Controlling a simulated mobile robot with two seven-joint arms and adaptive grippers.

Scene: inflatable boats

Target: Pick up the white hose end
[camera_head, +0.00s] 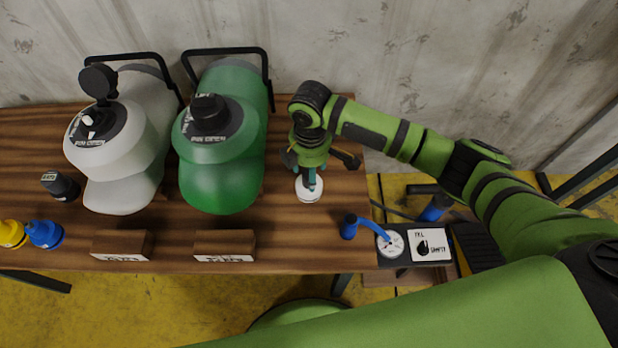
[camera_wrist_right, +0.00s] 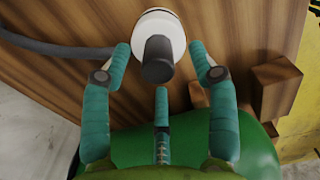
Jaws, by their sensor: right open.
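The white hose end (camera_head: 309,193) stands on the wooden table at its right part, partly hidden under my right gripper (camera_head: 311,172). In the right wrist view it shows as a white round collar (camera_wrist_right: 153,22) with a dark grey stub (camera_wrist_right: 158,60) pointing towards the camera. The teal fingers of my right gripper (camera_wrist_right: 160,62) are open. Two fingertips are on either side of the stub and the third is below it in the picture, with visible gaps. My left gripper is not in view.
Wooden blocks (camera_head: 225,245) line the table's front edge. A grey hose (camera_wrist_right: 60,48) runs beside the white hose end.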

